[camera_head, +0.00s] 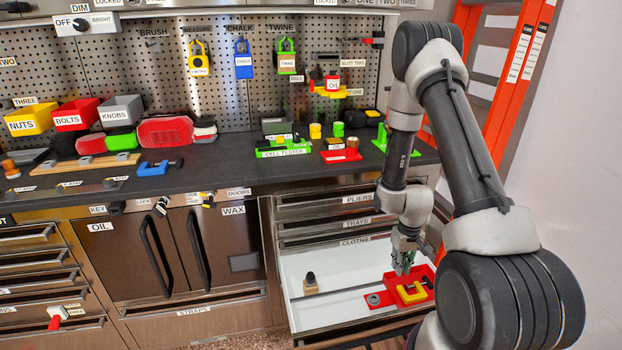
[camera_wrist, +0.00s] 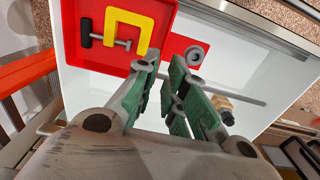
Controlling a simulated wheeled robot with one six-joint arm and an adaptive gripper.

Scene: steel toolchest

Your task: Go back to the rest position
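My gripper (camera_head: 403,264) hangs pointing down over the open drawer at the lower right. In the wrist view its green-padded fingers (camera_wrist: 170,62) stand apart with nothing between the tips. Below it, a red tray (camera_head: 424,273) lies in the drawer and holds a yellow clamp (camera_head: 411,293). In the wrist view the clamp (camera_wrist: 143,22), with a black handle and grey screw, lies in the red tray (camera_wrist: 88,58), past the fingertips. The gripper does not appear to touch either. My arm partly hides the drawer's right side.
The open drawer (camera_head: 315,313) has a white floor and juts out below the counter (camera_head: 240,153). A small dark-capped bottle (camera_head: 310,284) stands in it on the left. An orange ladder (camera_head: 518,70) stands close behind my arm. The counter's back holds bins and tools.

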